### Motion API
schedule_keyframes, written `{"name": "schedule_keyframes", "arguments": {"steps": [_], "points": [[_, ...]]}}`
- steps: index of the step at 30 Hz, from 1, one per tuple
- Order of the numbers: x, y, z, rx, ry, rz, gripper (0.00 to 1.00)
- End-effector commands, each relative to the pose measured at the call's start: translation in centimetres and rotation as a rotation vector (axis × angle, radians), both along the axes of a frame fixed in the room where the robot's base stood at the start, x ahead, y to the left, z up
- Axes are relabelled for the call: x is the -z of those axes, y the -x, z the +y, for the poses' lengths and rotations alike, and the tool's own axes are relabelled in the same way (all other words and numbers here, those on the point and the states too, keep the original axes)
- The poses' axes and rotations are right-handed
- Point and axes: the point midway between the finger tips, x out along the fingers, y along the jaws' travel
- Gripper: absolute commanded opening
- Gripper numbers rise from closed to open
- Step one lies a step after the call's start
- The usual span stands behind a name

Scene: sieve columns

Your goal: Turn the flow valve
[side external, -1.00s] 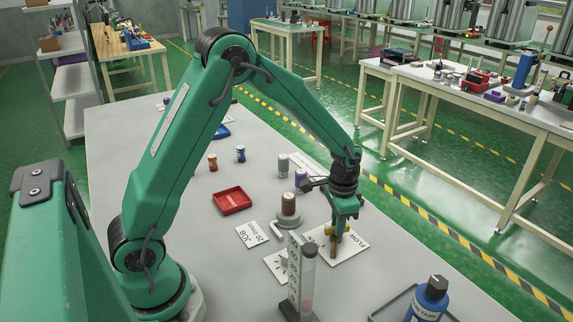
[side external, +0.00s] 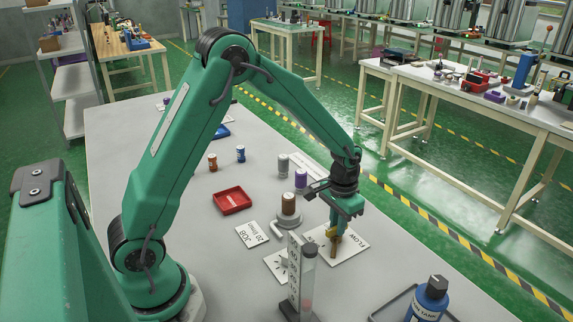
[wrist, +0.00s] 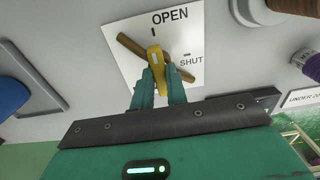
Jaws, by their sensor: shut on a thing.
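The flow valve has a yellow handle (wrist: 155,58) on a brass-brown body (wrist: 130,45), mounted on a white plate (wrist: 125,68) marked OPEN and SHUT. The handle's far end points roughly at the OPEN tick. In the side view the handle (side external: 335,246) stands on the plate (side external: 353,250) marked FLOW. My gripper (wrist: 158,83) is shut on the handle, with a teal finger on either side. It also shows in the side view (side external: 337,230), pointing down over the valve.
A clear upright tube (side external: 308,275) with a scale stands just left of the plate. A sieve-like base with a brown cylinder (side external: 288,204) is behind it. A card (side external: 252,234) reads JOB 20 l/min. A blue bottle (side external: 430,300) and a red tray (side external: 232,202) stand nearby.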

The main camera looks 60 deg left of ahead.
Motion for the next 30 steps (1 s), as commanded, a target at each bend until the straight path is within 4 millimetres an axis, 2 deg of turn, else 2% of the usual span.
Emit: {"name": "schedule_keyframes", "arguments": {"steps": [1,2,4,5,14,19,30], "points": [[0.0,0.1,0.0,-0.003,0.000,0.005,0.00],[0.0,0.1,0.0,-0.003,0.000,0.005,0.20],[0.0,0.1,0.0,-0.002,0.000,0.004,0.34],[0.0,0.1,0.0,-0.002,0.000,0.004,0.36],[-0.1,0.0,0.0,0.000,0.000,0.001,0.36],[-0.8,0.0,0.0,0.000,0.000,-0.001,0.36],[-5.2,0.0,0.0,-0.001,0.000,-0.002,0.36]]}}
